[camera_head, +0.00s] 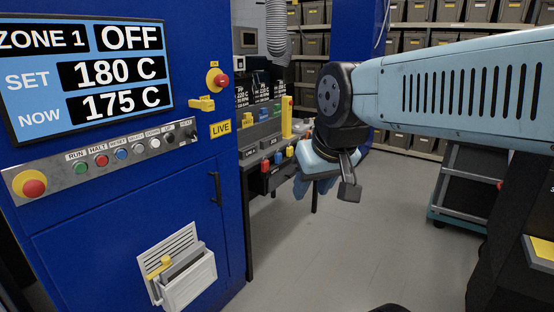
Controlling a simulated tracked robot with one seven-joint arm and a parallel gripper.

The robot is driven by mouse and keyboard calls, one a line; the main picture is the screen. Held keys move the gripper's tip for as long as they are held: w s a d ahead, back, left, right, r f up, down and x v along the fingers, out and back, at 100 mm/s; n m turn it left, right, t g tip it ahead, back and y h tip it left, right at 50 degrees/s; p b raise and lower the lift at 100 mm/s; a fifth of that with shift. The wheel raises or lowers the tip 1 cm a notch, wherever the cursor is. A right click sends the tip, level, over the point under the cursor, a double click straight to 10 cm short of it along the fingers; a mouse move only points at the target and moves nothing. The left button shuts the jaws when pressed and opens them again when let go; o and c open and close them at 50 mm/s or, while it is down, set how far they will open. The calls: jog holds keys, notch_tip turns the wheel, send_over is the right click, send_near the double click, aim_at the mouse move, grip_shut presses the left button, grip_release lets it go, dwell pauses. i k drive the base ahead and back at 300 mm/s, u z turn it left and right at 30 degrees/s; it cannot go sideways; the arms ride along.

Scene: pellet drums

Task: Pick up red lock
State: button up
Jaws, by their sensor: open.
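A small red piece (265,166) hangs or stands at the front of the workbench (262,152) behind the blue cabinet; it looks like the red lock, but it is too small to be sure. A blue piece (278,158) and a yellow piece (290,151) sit in the same row to its right. My gripper (345,182) hangs at the end of my arm, right of that row and apart from it. It is open; one dark finger shows clearly, and the other is mostly hidden. I see nothing held in it.
The blue cabinet (140,205) with a display (85,75), buttons and a yellow-handled white hopper (178,270) fills the left. A cart (470,185) stands at right. Shelves of grey bins (410,42) line the back. The grey floor (335,245) between is clear.

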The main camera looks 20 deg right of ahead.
aim_at(265, 164)
jog(key=z, duration=0.6)
jog(key=i, duration=1.55)
jog(key=z, duration=0.4)
jog(key=k, duration=0.9)
jog(key=z, duration=0.1)
jog(key=i, duration=0.9)
jog(key=u, duration=0.05)
